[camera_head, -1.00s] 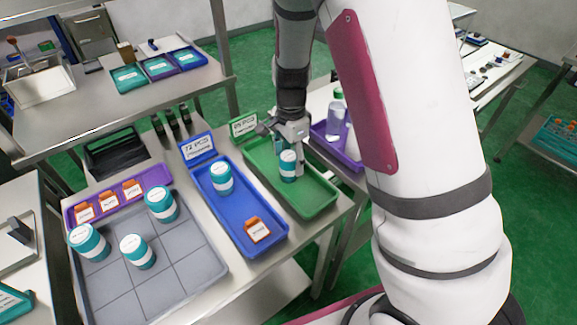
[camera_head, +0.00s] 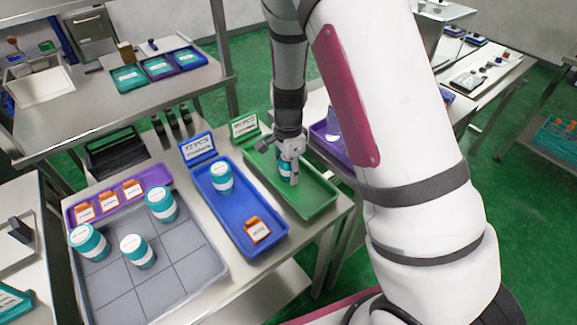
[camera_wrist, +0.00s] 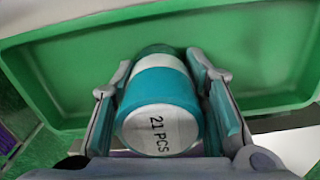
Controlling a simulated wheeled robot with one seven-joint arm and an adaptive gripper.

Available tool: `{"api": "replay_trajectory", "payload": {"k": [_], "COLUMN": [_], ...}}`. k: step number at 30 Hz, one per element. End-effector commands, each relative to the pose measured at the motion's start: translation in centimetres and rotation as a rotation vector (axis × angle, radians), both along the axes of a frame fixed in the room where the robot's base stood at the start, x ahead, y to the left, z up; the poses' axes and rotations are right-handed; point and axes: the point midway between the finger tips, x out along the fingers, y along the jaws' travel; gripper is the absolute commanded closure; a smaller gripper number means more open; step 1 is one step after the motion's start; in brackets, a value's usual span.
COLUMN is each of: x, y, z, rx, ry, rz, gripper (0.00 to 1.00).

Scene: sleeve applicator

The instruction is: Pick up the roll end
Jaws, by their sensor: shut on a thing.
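My gripper (camera_head: 289,172) is shut on a teal and white roll (camera_wrist: 160,95) at the green tray (camera_head: 318,202). In the wrist view the two fingers press on opposite sides of the roll, and its white end reads "21 PCS". In the head view the gripper hides much of this roll. I cannot tell whether the roll touches the tray floor. I see no separate roll end that I can make out.
A blue tray (camera_head: 244,212) left of the green one holds a similar roll (camera_head: 221,178) and an orange-and-white item (camera_head: 257,230). A grey gridded tray (camera_head: 185,265) holds several rolls. A purple tray (camera_head: 327,140) stands behind right.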

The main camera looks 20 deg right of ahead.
Motion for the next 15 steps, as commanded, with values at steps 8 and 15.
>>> {"api": "replay_trajectory", "payload": {"k": [8,15], "x": [0.1,0.1], "y": [0.0,0.0], "z": [0.4,2.7], "rx": [0.0,0.0], "ry": [-0.002,-0.003], "rz": [0.0,0.001], "gripper": [0.88,0.88]}}
